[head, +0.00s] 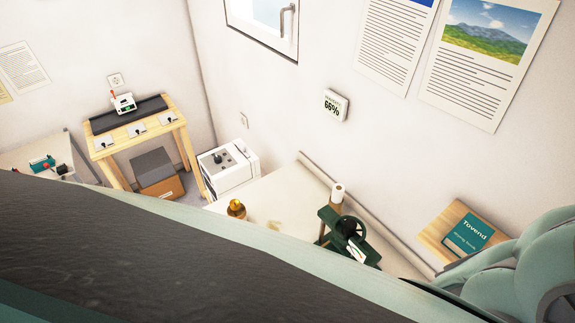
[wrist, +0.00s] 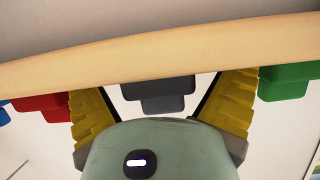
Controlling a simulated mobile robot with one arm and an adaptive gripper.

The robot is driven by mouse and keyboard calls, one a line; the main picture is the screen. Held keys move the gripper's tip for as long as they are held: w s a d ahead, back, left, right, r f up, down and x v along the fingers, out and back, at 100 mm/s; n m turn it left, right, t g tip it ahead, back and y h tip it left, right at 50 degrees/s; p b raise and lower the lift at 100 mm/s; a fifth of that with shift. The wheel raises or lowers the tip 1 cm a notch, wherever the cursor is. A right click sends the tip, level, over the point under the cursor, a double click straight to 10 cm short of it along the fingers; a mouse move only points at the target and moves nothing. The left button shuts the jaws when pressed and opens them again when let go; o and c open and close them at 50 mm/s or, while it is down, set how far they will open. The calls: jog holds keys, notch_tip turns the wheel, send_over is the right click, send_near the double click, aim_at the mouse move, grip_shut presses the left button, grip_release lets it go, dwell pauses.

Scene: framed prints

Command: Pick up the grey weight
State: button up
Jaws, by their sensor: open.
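The grey weight (wrist: 155,92), a dark grey stepped block, shows in the middle of the wrist view, below a pale wooden edge. My gripper (wrist: 162,84) is open, with one yellow finger on each side of the grey weight. Gaps show between the weight and both fingers; I cannot tell the remaining depth between them. The rounded pale green body of my gripper covers the lower middle of the wrist view. I cannot make out the grey weight or the gripper in the head view, where my own arm hides the lower part.
In the wrist view, a red block (wrist: 42,104) is left of the fingers, a green block (wrist: 288,80) right, and a blue one (wrist: 4,114) at the left edge. The wooden edge (wrist: 150,48) spans above. The head view shows a green press (head: 350,238) and a book (head: 470,236).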

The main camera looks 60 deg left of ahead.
jog(key=shift+c, duration=0.4)
jog(key=c, duration=1.3)
jog(key=shift+r, duration=0.2)
jog(key=shift+r+b, duration=1.45)
jog(key=shift+r, duration=0.05)
jog(key=s+a+r+b, duration=0.1)
jog(key=s+a+b, duration=0.1)
jog(key=s+b, duration=0.2)
jog(key=s+a+b, duration=0.2)
jog(key=s+b, duration=0.2)
jog(key=s, duration=0.7)
jog(key=shift+s+r+b, duration=0.2)
jog(key=shift+r+b, duration=0.1)
jog(key=shift+r, duration=0.05)
jog(key=shift+a, duration=0.1)
